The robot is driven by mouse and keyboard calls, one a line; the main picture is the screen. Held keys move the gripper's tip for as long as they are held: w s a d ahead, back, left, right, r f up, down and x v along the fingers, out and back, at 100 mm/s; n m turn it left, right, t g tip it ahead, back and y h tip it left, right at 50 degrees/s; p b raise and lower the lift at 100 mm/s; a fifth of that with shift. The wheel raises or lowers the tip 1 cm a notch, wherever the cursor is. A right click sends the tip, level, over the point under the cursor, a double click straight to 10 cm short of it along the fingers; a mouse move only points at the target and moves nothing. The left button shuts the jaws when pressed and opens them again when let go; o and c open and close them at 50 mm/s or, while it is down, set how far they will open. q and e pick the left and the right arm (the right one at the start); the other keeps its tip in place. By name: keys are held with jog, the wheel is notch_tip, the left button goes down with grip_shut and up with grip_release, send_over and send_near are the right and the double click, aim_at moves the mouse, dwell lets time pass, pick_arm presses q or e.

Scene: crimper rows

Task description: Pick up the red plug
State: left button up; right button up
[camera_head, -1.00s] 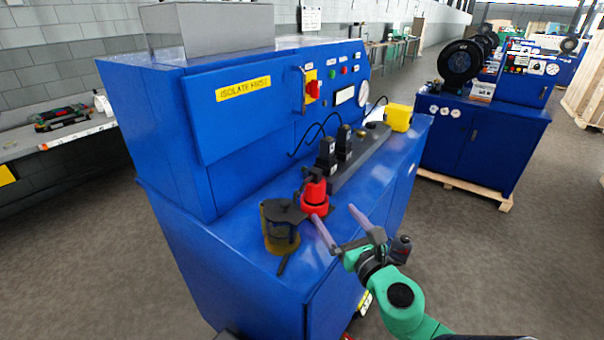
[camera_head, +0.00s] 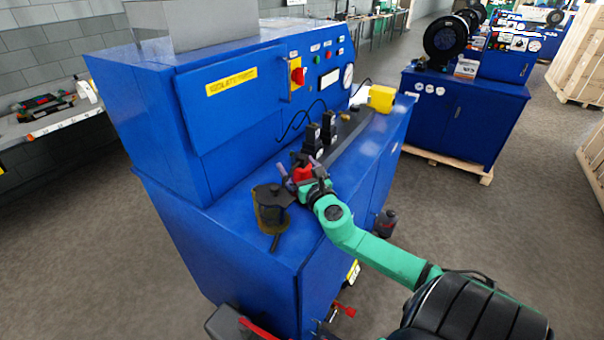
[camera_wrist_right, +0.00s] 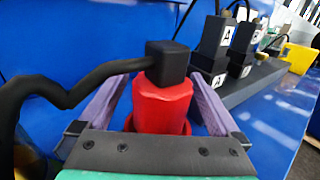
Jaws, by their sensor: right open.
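The red plug (camera_head: 303,175) stands on the blue bench, partly hidden by my right gripper in the head view. In the right wrist view the red plug (camera_wrist_right: 162,106) is upright, with a black block on top and a thick black cable running left. My right gripper (camera_head: 301,168) is open, with its two purple-grey fingers on either side of the plug. In the right wrist view the fingers of my right gripper (camera_wrist_right: 158,88) flank the plug, with a small gap visible at least on the left. My left gripper is not in view.
A dark pot-like container (camera_head: 271,207) stands close left of the plug. Black connector blocks (camera_head: 320,135) on a grey strip stand behind it, also visible in the wrist view (camera_wrist_right: 212,50). A yellow block (camera_head: 382,99) lies further right. The blue panel (camera_head: 225,110) rises behind.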

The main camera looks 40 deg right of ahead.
jog(key=shift+d+f, duration=0.1)
jog(key=shift+c, duration=1.3)
grip_shut()
